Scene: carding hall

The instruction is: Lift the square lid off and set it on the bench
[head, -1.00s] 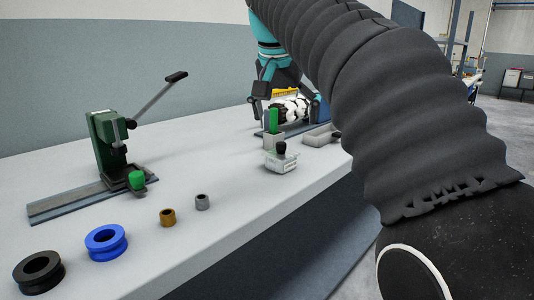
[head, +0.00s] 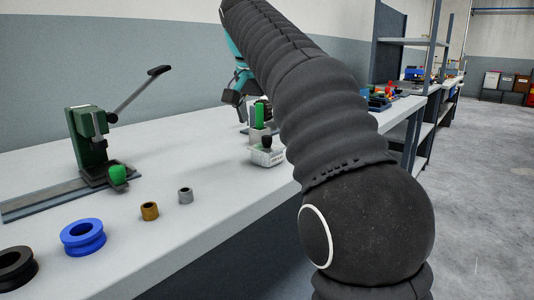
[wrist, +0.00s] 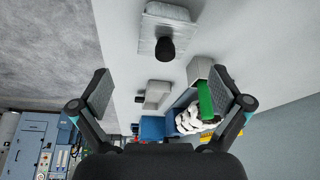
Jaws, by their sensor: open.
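The square lid with a black knob (head: 267,142) sits on a pale square container (head: 267,156) on the bench (head: 205,205). In the wrist view the knob (wrist: 167,49) and the pale lid (wrist: 168,20) are at the top, beyond the fingertips. I cannot tell the seam between lid and container. My gripper (wrist: 164,90) is open and empty, its two fingers spread wide. In the head view its teal body (head: 237,78) is partly behind my arm, above the bench and behind the lid.
A green cylinder stands in a grey block (head: 257,135) just behind the lid. A green lever press (head: 88,140), a blue ring (head: 83,238), a black ring (head: 15,268), a brass bushing (head: 150,211) and a grey bushing (head: 185,195) are left.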

